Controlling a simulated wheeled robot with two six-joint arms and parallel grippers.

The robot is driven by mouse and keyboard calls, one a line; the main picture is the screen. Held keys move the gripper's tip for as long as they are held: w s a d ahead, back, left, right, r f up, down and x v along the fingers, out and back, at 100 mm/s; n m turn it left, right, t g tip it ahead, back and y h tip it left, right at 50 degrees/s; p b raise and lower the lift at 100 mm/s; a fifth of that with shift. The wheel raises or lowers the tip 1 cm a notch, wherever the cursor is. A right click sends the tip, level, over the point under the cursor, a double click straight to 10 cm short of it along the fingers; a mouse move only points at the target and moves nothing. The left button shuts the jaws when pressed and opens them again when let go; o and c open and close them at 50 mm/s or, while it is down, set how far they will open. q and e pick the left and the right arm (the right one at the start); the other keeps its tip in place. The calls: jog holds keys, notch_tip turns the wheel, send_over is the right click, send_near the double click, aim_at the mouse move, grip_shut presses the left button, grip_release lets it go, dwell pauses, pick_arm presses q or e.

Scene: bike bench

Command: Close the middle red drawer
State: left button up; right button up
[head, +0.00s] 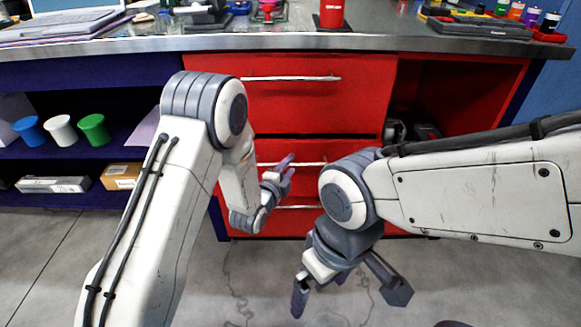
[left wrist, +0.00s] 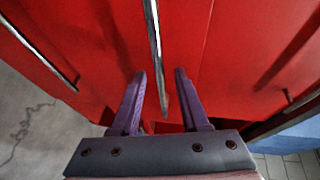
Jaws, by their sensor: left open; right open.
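The middle red drawer (head: 310,149) is in the red cabinet under the bench, partly hidden behind my arms; I cannot tell how far it stands out. Its metal handle (head: 312,164) is a thin horizontal bar. My left gripper (head: 279,174) is open at this handle. In the left wrist view, the fingers of my left gripper (left wrist: 160,74) lie on both sides of a bar handle (left wrist: 154,35), with gaps between; contact cannot be told. My right gripper (head: 348,303) is open and empty, low in front of the cabinet and pointing down.
The top red drawer (head: 290,105) is above and the bottom drawer's handle (head: 297,207) is below. An open red compartment (head: 455,95) is at the right. Blue shelves with cups (head: 60,130) and boxes (head: 122,176) are at the left. Grey floor (head: 40,255) lies in front.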

pick_arm(q)
jog(key=shift+x, duration=0.85)
grip_shut()
dwell(0.8)
